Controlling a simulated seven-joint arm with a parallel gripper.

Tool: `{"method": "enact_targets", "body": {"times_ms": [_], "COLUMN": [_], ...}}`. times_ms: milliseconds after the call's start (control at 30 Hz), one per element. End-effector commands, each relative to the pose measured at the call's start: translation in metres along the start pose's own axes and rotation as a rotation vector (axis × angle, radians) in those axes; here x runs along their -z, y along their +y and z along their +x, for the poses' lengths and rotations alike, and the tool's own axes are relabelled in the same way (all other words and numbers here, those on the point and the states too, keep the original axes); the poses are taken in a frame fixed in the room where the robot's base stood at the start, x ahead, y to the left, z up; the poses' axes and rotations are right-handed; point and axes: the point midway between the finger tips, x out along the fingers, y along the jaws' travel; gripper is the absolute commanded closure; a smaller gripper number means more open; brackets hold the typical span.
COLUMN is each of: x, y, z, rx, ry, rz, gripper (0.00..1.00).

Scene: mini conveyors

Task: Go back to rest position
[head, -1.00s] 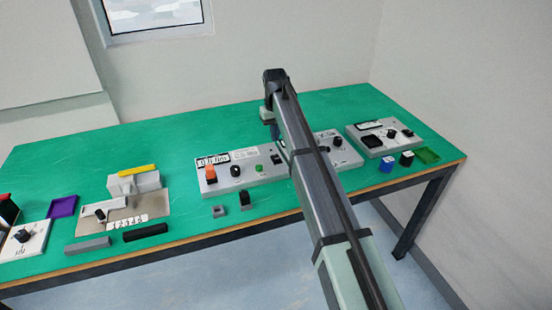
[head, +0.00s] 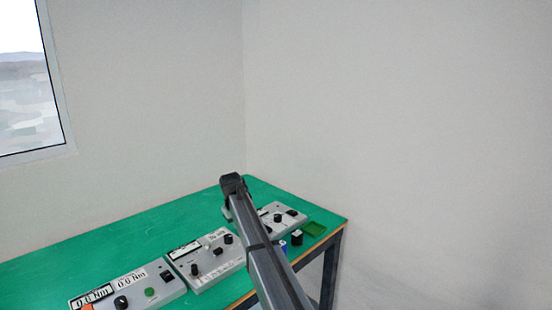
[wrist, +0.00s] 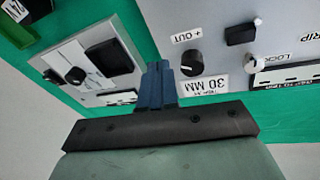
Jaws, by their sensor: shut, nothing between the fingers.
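My gripper (wrist: 157,85) shows in the wrist view as dark blue fingers held together, with nothing between them. The fingertips are over the gap between a grey panel labelled "30 MM" (wrist: 205,60) and another grey panel (wrist: 95,75) at the left. I cannot tell their height above the table. In the head view my arm reaches over the right part of the green table, and its links hide the fingertips.
The green table (head: 90,250) has a row of grey control panels, including one with "0.0 Nm" labels (head: 150,272) and a middle one (head: 205,262). The table's back left is clear.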

Motion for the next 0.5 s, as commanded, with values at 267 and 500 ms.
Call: {"method": "enact_targets", "body": {"times_ms": [267, 500], "x": [-0.047, -0.108], "y": [0.165, 0.294], "z": [0.028, 0.045], "rx": [-0.136, -0.259], "ry": [0.041, 0.054], "rz": [0.085, 0.140], "gripper": [1.00, 1.00]}}
